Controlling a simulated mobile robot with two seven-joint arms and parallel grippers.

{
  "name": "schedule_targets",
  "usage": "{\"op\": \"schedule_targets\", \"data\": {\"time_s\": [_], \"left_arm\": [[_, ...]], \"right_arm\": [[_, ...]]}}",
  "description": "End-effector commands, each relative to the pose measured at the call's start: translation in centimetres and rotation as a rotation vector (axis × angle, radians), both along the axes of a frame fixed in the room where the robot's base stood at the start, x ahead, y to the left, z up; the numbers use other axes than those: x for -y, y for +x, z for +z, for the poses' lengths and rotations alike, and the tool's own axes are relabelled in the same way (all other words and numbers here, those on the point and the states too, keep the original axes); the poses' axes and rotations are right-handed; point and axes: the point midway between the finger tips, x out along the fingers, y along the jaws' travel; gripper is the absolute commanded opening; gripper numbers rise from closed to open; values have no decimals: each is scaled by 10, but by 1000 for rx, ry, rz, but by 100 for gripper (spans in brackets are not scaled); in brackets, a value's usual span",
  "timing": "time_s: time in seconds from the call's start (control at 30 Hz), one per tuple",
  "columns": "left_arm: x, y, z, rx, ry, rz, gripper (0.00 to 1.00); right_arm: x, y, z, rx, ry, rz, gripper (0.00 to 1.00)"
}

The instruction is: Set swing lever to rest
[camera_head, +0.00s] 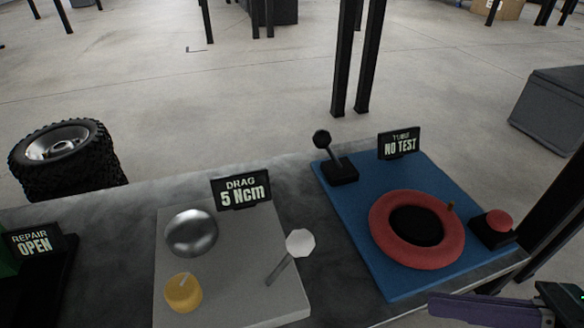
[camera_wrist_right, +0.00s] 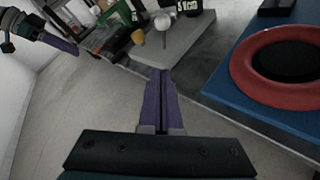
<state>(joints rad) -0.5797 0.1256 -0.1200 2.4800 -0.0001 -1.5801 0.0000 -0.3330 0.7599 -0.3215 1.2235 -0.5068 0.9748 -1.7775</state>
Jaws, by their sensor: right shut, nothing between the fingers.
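A lever with a white faceted knob (camera_head: 300,243) leans up and right on a thin rod from the grey board (camera_head: 225,225). It also shows at the top of the right wrist view (camera_wrist_right: 162,22). A second lever with a black knob (camera_head: 321,139) stands on a black base at the back left of the blue board (camera_head: 355,235). I cannot tell which one is the swing lever. My right gripper (camera_head: 436,305) is shut and empty, off the table's front right. Its purple fingers (camera_wrist_right: 160,75) meet in the right wrist view. My left gripper (camera_wrist_right: 64,45) shows only there, its opening unclear.
The grey board carries a silver dome (camera_head: 192,233), a yellow knob (camera_head: 183,293) and a "DRAG 5 Ncm" sign (camera_head: 241,191). The blue board carries a red ring (camera_head: 388,240), a red button (camera_head: 499,221) and a "NO TEST" sign (camera_head: 399,143). A tyre (camera_head: 65,160) is behind the table.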

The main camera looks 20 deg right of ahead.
Motion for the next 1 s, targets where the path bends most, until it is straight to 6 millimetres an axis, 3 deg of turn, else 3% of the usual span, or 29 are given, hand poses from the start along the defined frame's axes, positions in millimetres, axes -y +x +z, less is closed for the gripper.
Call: {"op": "schedule_targets", "data": {"time_s": [0.27,0.67,1.0], "left_arm": [[0,0,-9,0,0,0,50],[2,0,-39,0,-7,5,50],[2,0,-43,0,-9,6,50]], "right_arm": [[-17,12,-7,3,4,0,0],[-83,58,-31,4,4,1,0],[-97,86,-13,1,1,-1,0]]}}
